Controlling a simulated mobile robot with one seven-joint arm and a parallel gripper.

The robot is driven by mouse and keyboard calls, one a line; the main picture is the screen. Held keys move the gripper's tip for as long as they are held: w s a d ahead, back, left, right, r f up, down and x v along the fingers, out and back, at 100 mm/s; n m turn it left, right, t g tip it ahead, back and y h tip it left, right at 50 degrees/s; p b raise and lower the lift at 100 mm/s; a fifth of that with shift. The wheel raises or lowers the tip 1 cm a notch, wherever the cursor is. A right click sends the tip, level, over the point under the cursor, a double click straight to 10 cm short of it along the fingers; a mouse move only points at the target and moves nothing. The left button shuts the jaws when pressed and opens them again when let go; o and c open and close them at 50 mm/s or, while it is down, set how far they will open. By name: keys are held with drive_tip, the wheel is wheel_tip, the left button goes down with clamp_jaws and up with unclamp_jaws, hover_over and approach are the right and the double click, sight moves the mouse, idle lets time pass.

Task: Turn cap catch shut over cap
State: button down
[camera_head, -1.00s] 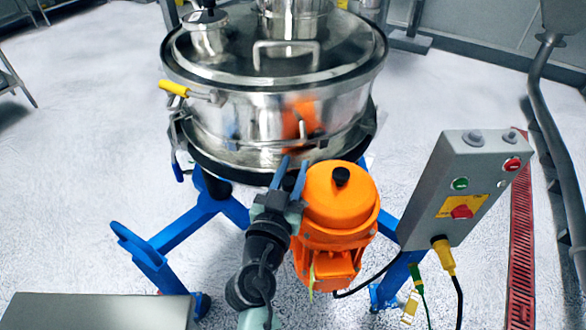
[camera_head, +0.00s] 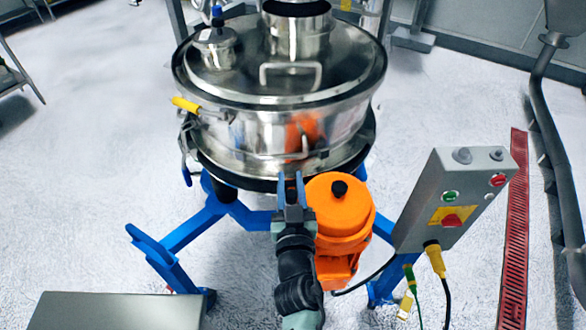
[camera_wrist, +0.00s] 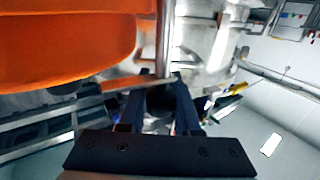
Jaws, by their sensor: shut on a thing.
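My gripper (camera_head: 291,177) is at the front of the steel sifter drum (camera_head: 250,135), just left of the orange motor (camera_head: 338,215). In the wrist view its dark fingers (camera_wrist: 160,92) are closed around the end of a thin metal rod (camera_wrist: 165,40). In the head view the tips are just below the lower rim, under a thin bent metal bar (camera_head: 275,155). A small steel cap (camera_head: 214,48) with a blue knob sits at the lid's left. A yellow-handled lever (camera_head: 186,104) is at the drum's left edge. I cannot tell which part is the cap catch.
The motor fills the upper left of the wrist view. A grey control box (camera_head: 440,200) with buttons and cables stands to the right. Blue legs (camera_head: 165,245) spread under the drum. A grey flat surface (camera_head: 115,310) is at the lower left. Open floor lies left.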

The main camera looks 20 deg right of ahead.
drive_tip(key=r+n+y+p, duration=0.1)
drive_tip(key=p, duration=0.3)
drive_tip(key=shift+w+t+y, duration=0.1)
drive_tip(key=shift+t+y, duration=0.2)
drive_tip(key=shift+y, duration=0.1)
drive_tip(key=shift+f+p, duration=0.1)
drive_tip(key=shift+p, duration=0.75)
drive_tip(key=shift+a+f+n+y+p, duration=0.15)
drive_tip(key=shift+n+y+p, duration=0.4)
drive_tip(key=shift+p, duration=0.65)
drive_tip(key=shift+a+f+y+p, duration=0.1)
drive_tip(key=shift+f+y+p, duration=0.1)
drive_tip(key=shift+y+p, duration=0.15)
drive_tip(key=c, duration=0.6)
unclamp_jaws()
drive_tip(key=s+a, duration=0.1)
drive_tip(key=s, duration=1.2)
drive_tip(key=shift+a, duration=0.35)
